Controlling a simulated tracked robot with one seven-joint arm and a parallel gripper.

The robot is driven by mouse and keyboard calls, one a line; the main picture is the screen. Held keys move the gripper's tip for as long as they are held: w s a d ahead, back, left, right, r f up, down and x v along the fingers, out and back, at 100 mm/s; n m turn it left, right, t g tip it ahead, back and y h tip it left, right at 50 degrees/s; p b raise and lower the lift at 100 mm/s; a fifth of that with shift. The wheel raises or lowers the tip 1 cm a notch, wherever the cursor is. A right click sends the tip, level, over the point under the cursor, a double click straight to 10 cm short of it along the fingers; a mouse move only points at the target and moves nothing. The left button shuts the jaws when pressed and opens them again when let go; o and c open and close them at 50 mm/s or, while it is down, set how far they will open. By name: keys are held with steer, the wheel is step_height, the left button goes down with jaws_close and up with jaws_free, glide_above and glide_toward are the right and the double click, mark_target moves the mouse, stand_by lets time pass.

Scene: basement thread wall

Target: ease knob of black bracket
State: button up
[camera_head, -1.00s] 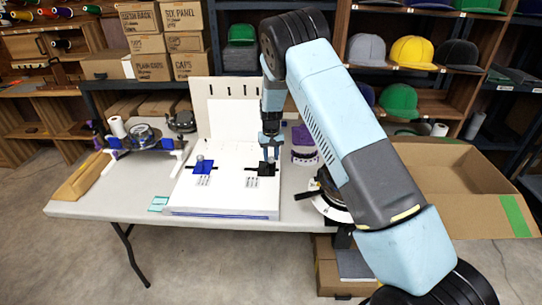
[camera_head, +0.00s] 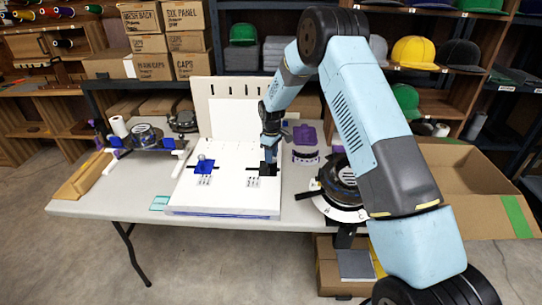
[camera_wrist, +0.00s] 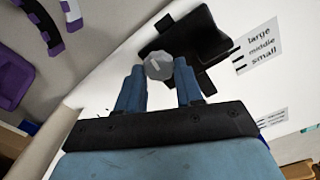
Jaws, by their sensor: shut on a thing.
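The black bracket (camera_wrist: 190,38) sits on the white board (camera_head: 218,198), beside printed size labels reading large, middle and small. Its round grey knob (camera_wrist: 158,66) shows between my fingertips in the wrist view. My gripper (camera_wrist: 159,78) is shut on the knob, one blue finger on each side. In the head view my gripper (camera_head: 269,150) points down at the black bracket (camera_head: 268,169), and the knob is hidden there. A blue bracket (camera_head: 204,167) with its own knob sits on the left part of the board.
A purple part (camera_head: 305,136) and a round dark device (camera_head: 340,180) are on the table right of the board. A frame with white legs (camera_head: 145,140) stands at left. An open cardboard box (camera_head: 470,200) is at far right.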

steer(key=shift+n, duration=0.5)
steer(key=o, duration=1.1)
steer(key=shift+c, duration=0.2)
step_height(320, 180, up, 14)
steer(key=shift+f, duration=0.2)
